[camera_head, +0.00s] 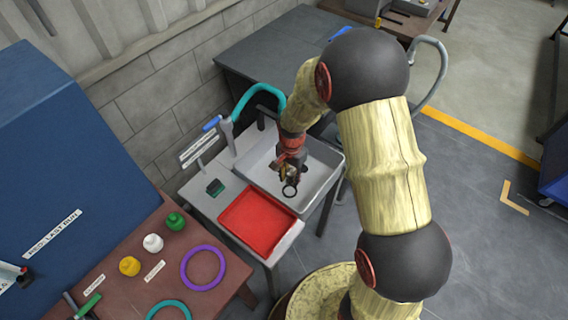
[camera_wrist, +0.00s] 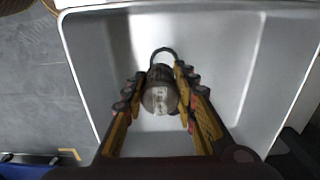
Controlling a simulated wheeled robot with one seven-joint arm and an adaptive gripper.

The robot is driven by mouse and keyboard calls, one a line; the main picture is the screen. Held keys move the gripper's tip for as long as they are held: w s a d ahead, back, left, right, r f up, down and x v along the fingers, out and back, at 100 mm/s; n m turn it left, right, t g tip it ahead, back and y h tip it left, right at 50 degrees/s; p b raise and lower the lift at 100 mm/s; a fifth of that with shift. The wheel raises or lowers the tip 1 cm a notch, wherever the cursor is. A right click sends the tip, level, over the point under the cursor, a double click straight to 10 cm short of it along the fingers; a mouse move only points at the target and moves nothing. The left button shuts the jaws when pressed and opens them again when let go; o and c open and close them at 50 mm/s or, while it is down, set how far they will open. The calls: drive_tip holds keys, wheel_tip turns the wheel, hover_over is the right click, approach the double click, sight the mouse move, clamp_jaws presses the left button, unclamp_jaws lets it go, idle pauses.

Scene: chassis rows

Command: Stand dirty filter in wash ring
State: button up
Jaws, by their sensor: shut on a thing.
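My gripper (camera_wrist: 159,74) is shut on the filter (camera_wrist: 158,99), a short grey-brown cylinder with a pale, stained end facing the wrist camera. A finger is on each side of it. In the head view my gripper (camera_head: 288,170) is over the grey wash basin (camera_head: 328,158), and the filter is hard to make out there. A thin dark ring, likely the wash ring (camera_head: 289,191), shows just below the gripper; its arc shows just beyond the filter in the wrist view (camera_wrist: 163,50). Whether the filter touches or sits inside the ring cannot be told.
A red tray (camera_head: 257,220) lies left of the basin on the same stand. A teal-hosed tap (camera_head: 258,90) stands behind it. A dark green block (camera_head: 215,187) is near the tray. A brown bench (camera_head: 120,262) holds coloured caps and a purple ring (camera_head: 203,268).

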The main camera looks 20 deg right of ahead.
drive_tip(key=shift+w+f, duration=0.55)
drive_tip(key=shift+f, duration=0.2)
drive_tip(key=shift+f+b, duration=1.8)
drive_tip(key=shift+f, duration=0.3)
drive_tip(key=shift+s+p, duration=0.1)
drive_tip(key=shift+p, duration=0.2)
drive_tip(key=shift+f+b, duration=0.5)
drive_tip(key=shift+f, duration=0.4)
drive_tip(key=shift+f+b, duration=0.3)
drive_tip(key=shift+f, duration=0.3)
drive_tip(key=o, duration=1.1)
drive_tip(key=shift+o, duration=0.6)
drive_tip(key=shift+r, duration=0.15)
